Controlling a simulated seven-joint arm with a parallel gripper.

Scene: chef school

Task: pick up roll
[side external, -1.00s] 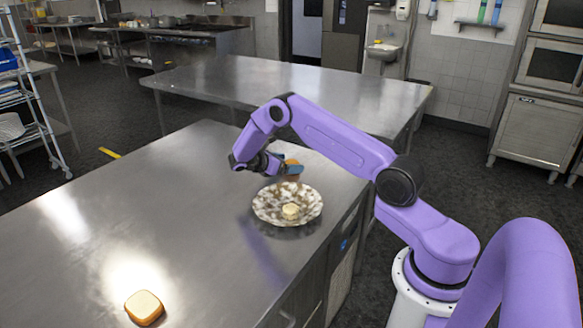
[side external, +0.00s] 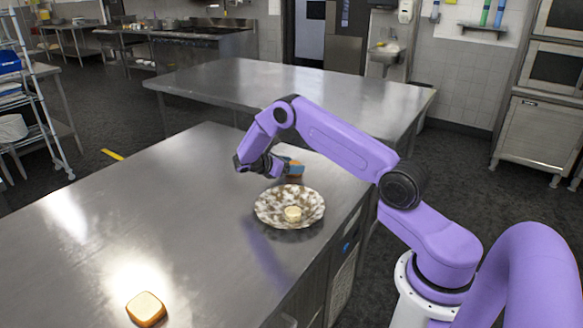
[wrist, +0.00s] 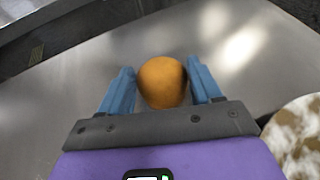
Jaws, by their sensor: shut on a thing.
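A round orange-brown roll (wrist: 162,82) sits between the two blue fingers of my gripper (wrist: 160,88) in the wrist view. My gripper is shut on it. In the side external view the roll (side external: 295,169) shows partly behind the blue fingers of my gripper (side external: 291,168), just behind the plate. I cannot tell clearly whether the roll touches the table or is held just above it.
A mottled brown and white plate (side external: 268,212) with a small pale piece (side external: 293,214) on it stands near the table's right edge. A square bread-like piece (side external: 146,309) lies at the front. The steel table (side external: 150,220) is otherwise clear.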

